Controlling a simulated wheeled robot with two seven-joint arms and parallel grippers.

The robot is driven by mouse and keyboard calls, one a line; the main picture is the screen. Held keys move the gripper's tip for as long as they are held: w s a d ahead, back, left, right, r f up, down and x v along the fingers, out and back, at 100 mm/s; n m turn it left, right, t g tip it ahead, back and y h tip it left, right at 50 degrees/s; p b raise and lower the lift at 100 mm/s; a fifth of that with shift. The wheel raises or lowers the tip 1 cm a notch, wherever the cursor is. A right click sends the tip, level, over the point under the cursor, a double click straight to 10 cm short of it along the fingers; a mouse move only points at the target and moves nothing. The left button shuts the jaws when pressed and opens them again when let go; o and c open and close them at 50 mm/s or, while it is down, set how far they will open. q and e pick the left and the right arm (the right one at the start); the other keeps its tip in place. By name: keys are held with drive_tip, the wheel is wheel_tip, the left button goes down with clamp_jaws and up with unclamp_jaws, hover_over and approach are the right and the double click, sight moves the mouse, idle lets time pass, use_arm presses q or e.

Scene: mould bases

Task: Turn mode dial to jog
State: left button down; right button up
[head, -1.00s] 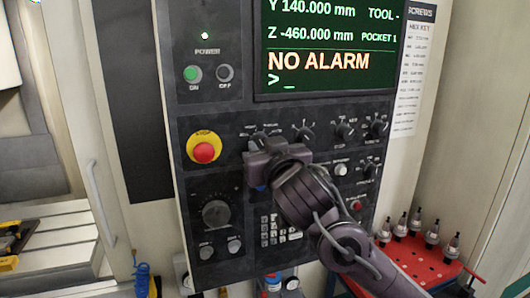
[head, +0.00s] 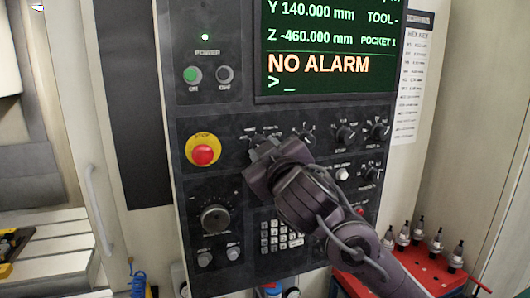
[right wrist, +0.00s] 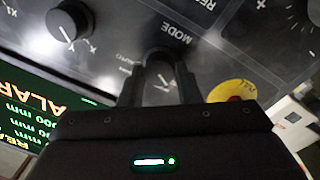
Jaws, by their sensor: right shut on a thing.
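The black mode dial (right wrist: 159,70) is on the dark control panel, near the printed word MODE in the right wrist view. My right gripper (right wrist: 157,82) is shut on it, with one finger on each side of the knob. In the head view my right gripper (head: 264,158) is against the panel, right of the emergency stop, and hides most of the dial. Its pointer setting is hard to read. The printed word AUTO shows beside the gripper in the wrist view. My left gripper is not in view.
The yellow-ringed red emergency stop (head: 203,151) is close left of the gripper. Other black dials (head: 345,134) are to its right, a large handwheel (head: 215,218) and a keypad (head: 280,236) below. The screen (head: 330,50) reads NO ALARM. A red tray (head: 405,275) holds several tool holders.

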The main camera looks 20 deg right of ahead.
drive_tip(key=o, duration=1)
drive_tip(key=shift+c, duration=0.2)
drive_tip(key=s+b, duration=0.1)
drive_tip(key=s, duration=0.7)
drive_tip(key=shift+f+b, duration=0.15)
drive_tip(key=shift+b, duration=0.25)
